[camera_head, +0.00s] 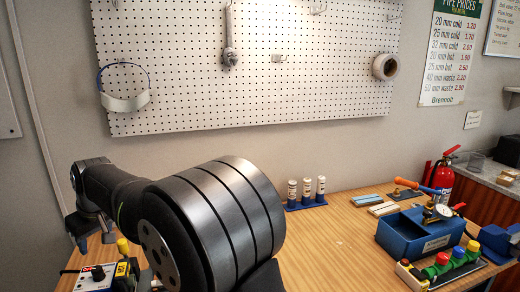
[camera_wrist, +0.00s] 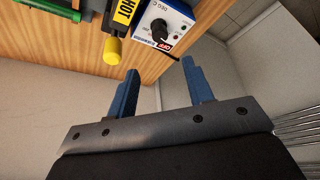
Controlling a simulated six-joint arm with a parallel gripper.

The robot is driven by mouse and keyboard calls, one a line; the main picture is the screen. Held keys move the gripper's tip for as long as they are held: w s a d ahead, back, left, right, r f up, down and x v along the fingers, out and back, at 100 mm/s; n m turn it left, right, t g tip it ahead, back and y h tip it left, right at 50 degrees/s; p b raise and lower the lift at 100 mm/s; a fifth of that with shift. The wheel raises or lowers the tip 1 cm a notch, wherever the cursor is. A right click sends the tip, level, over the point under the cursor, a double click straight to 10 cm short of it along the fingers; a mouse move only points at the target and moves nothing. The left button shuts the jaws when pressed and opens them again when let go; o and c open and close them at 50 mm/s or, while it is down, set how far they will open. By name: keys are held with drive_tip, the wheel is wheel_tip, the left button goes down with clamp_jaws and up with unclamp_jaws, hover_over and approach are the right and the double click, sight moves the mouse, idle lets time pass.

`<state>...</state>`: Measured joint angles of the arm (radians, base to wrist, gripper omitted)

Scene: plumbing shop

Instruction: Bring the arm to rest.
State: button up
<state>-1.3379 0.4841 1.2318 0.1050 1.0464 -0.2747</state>
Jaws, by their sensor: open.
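My gripper (camera_head: 95,241) hangs at the left in the head view, fingers down, above the left end of the wooden bench (camera_head: 325,250). In the wrist view its two blue fingers (camera_wrist: 160,66) stand wide apart with nothing between them. A white box with a black knob (camera_wrist: 168,22) lies beyond the fingertips, and a tool with a yellow HOT label and yellow tip (camera_wrist: 113,50) is beside it. The gripper appears apart from both. My arm's large dark joint hides part of the bench in the head view.
A blue bin (camera_head: 395,238) with a gauge stands at the right, beside a rack with coloured caps (camera_head: 440,262). Three small bottles (camera_head: 306,190) stand in a blue holder at the back. A fire extinguisher (camera_head: 441,178) is behind. A pegboard (camera_head: 190,60) covers the wall. The bench's middle is clear.

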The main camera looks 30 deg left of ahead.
sight(96, 270)
drive_tip(key=x, duration=1.3)
drive_tip(key=shift+a+f, duration=0.15)
drive_tip(key=shift+f, duration=0.15)
drive_tip(key=shift+s+r+m, duration=0.1)
drive_tip(key=shift+r+m, duration=0.1)
drive_tip(key=shift+m, duration=0.4)
drive_tip(key=shift+s+m+t+h, duration=0.15)
drive_tip(key=shift+m+t, duration=0.3)
drive_tip(key=shift+m, duration=0.65)
drive_tip(key=shift+w+m+t+h, duration=0.1)
drive_tip(key=shift+m+t, duration=0.4)
drive_tip(key=shift+m, duration=0.6)
drive_tip(key=shift+s+m+t+h, duration=0.15)
drive_tip(key=shift+m+t, duration=0.3)
drive_tip(key=shift+m, duration=0.65)
drive_tip(key=m+t+h, duration=0.1)
drive_tip(key=m, duration=0.3)
drive_tip(key=shift+a, duration=0.1)
drive_tip(key=shift+m+t+h, duration=0.3)
drive_tip(key=shift+m+h, duration=0.5)
drive_tip(key=shift+m, duration=1.1)
